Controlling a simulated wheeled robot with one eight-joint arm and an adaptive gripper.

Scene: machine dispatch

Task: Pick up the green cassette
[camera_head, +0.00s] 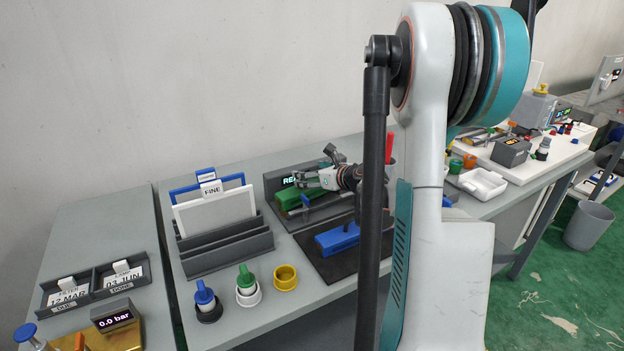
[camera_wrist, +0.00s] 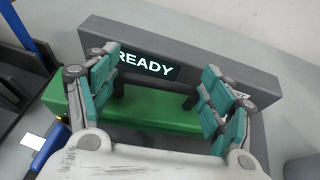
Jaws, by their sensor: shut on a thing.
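The green cassette (camera_head: 290,198) lies in the grey machine dock (camera_head: 274,179) with the READY display, at the back of the table. It also shows in the wrist view (camera_wrist: 150,127), a long green block with a dark handle across its top. My gripper (camera_head: 308,182) is over the cassette. In the wrist view my gripper's teal-padded fingers (camera_wrist: 163,92) are shut on the cassette's handle, one at each end. The lower middle of the cassette is hidden behind my gripper's body. Whether it is lifted off the dock I cannot tell.
A blue cassette (camera_head: 338,239) lies on a black mat (camera_head: 313,259) in front of the dock. A rack of framed panels (camera_head: 227,255) stands to the left. Several coloured-topped items and a yellow ring (camera_head: 285,278) stand near the front edge. My arm hides the table's right part.

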